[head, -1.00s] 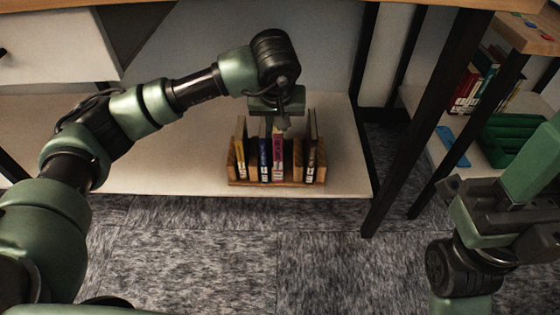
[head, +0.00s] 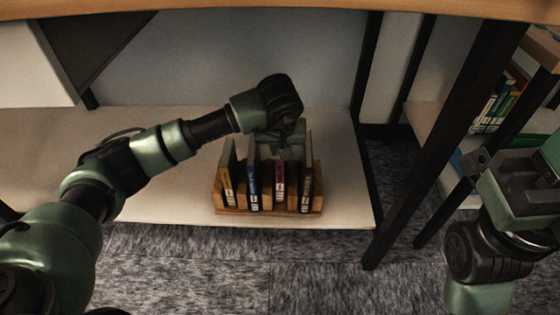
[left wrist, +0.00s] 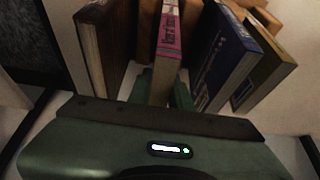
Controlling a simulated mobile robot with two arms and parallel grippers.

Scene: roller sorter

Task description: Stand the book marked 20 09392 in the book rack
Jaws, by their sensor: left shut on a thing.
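The wooden book rack (head: 267,212) stands on the low white shelf, with several upright books in its slots. From left to right they are a yellow-spined book (head: 227,187), a blue book (head: 252,188), a pink-spined book (head: 280,186) and a dark brown book (head: 306,186). My left gripper (left wrist: 160,92) is shut on the pink-spined book (left wrist: 168,42), which stands upright in the rack between the blue and dark brown books. Its spine marking is too small to read. My right gripper (head: 482,168) is at the right edge, away from the rack, its jaw opening unclear.
The white shelf (head: 150,190) is clear left of the rack. A black table leg (head: 425,145) stands to its right and the tabletop (head: 300,8) hangs above. A side shelf at right holds more books (head: 492,108).

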